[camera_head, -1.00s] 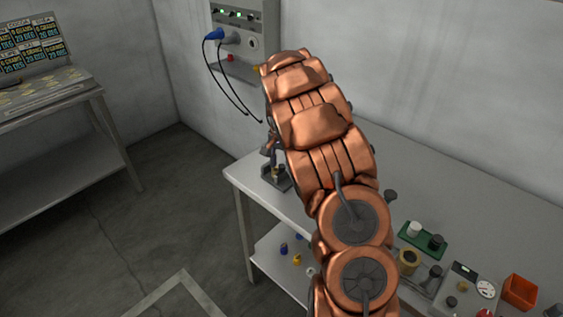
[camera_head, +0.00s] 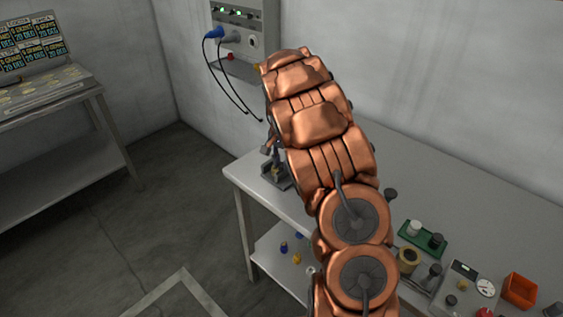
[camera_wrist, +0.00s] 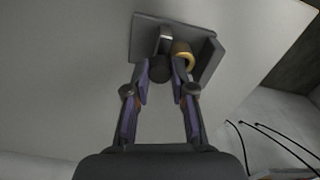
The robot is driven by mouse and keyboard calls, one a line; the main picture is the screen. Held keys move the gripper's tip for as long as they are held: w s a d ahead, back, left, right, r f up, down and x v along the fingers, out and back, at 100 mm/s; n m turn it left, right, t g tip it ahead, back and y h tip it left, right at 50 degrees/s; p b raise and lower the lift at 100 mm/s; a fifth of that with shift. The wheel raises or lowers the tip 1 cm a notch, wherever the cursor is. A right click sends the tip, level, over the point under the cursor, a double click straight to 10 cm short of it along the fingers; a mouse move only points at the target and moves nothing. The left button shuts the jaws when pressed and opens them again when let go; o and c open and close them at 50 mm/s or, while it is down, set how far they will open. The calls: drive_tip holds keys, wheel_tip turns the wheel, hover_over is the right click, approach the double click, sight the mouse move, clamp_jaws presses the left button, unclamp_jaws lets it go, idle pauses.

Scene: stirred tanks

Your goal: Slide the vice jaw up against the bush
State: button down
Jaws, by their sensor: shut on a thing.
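The vice (camera_wrist: 147,32) stands on the bench, a dark grey base with an upright wall on its right side in the wrist view. The brass bush (camera_wrist: 187,57) sits against the inner side of that wall. The vice jaw (camera_wrist: 166,40) is a light upright piece left of the bush; it looks very close, but I cannot tell whether they touch. My gripper (camera_wrist: 162,79) has its purple-grey fingers around a dark round knob (camera_wrist: 159,69) in front of the jaw and is shut on it. In the head view, my arm partly hides the vice (camera_head: 273,180).
The bench (camera_head: 450,190) is clear behind my arm. A green tray (camera_head: 420,246) with small pieces, a brass-coloured cylinder (camera_head: 408,261) and an orange bin (camera_head: 519,289) stand at the right. A wall panel (camera_head: 239,30) with hanging cables is behind the vice.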

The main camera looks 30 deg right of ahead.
drive_tip(key=shift+w, duration=0.1)
drive_tip(key=shift+w+a+f+b, duration=0.1)
drive_tip(key=shift+w+a+b, duration=0.05)
drive_tip(key=shift+w+b, duration=0.4)
drive_tip(key=shift+w, duration=0.3)
drive_tip(key=c, duration=1)
unclamp_jaws()
wheel_tip(320, 180, up, 12)
drive_tip(key=shift+s+r, duration=0.1)
